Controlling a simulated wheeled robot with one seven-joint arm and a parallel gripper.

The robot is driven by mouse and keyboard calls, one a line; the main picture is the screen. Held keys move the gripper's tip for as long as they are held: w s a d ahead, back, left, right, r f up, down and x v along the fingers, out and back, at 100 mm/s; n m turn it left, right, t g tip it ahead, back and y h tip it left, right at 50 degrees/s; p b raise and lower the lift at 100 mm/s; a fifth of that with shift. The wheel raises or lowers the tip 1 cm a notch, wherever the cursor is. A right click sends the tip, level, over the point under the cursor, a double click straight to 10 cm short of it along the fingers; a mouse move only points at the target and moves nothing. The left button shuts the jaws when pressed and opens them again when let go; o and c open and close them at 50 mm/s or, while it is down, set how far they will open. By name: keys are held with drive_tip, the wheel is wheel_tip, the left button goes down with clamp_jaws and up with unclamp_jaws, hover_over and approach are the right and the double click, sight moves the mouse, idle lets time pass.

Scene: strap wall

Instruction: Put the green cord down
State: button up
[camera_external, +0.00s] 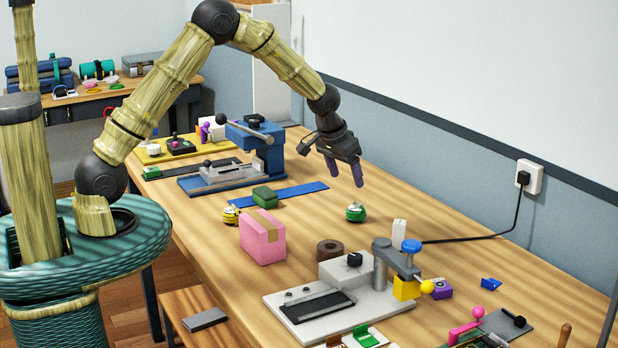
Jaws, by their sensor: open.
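The green cord (355,212) looks like a small rounded green bundle with darker bands. It rests on the wooden table (430,230), right of the blue strip. My gripper (345,174) is open, with its two purple fingers pointing down and nothing between them. It hangs just above the green bundle in the picture, with a gap between the fingertips and the bundle. The exact height and depth of that gap cannot be told from this single view.
A pink box (262,238), a yellow bundle (231,215) and a green block (264,196) by a blue strip (300,191) lie to the left. A blue vise-like device (256,140) stands behind. A grey machine (345,272) stands in front.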

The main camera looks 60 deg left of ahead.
drive_tip(key=shift+s+r, duration=0.1)
drive_tip(key=shift+r, duration=0.2)
idle(0.4)
drive_tip(key=s+r+m, duration=0.1)
drive_tip(key=s+r, duration=0.1)
drive_tip(key=s, duration=1.2)
drive_tip(key=s+r+m+g, duration=0.1)
drive_tip(key=s+r, duration=0.1)
drive_tip(key=s, duration=1.3)
drive_tip(key=shift+a+h, duration=0.4)
